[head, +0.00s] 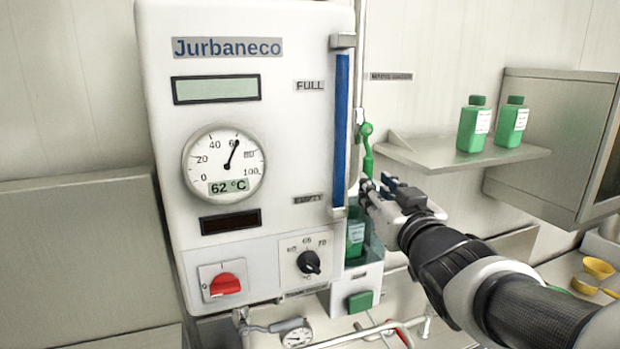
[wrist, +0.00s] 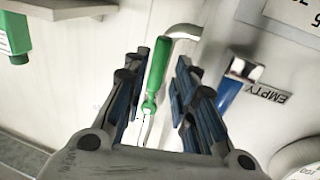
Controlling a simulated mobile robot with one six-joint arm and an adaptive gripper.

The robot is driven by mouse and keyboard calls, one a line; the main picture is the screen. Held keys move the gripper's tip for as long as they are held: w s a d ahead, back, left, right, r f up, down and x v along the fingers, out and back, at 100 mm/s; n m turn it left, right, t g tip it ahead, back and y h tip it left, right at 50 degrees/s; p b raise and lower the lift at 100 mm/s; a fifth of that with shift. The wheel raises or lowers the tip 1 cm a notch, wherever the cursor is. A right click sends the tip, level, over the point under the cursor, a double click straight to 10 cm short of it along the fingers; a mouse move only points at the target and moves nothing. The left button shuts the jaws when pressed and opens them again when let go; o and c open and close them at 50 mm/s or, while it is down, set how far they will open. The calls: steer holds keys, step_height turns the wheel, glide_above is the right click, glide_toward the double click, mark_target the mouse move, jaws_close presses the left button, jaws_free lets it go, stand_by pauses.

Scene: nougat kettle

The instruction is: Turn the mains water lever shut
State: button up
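A green lever handle (head: 367,150) hangs roughly upright on the pipe just right of the white Jurbaneco unit. In the wrist view the green handle (wrist: 158,68) lies between the two blue-padded fingers, below a bent chrome pipe. My gripper (head: 374,188) is at the lower end of the handle, coming from the lower right. In the wrist view my gripper (wrist: 161,85) is open, with a gap on both sides of the handle. I cannot tell how deep the handle sits between the fingers.
The white unit (head: 285,130) with its blue level tube (head: 341,120) stands close left of my gripper. A shelf (head: 415,160) with two green bottles is to the right. A green bottle (head: 355,238) in a holder and pipes with a gauge (head: 296,334) are below.

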mark_target(367, 158)
steer(key=w, duration=0.6)
steer(key=shift+a+p, duration=0.35)
steer(key=shift+c, duration=0.2)
jaws_close()
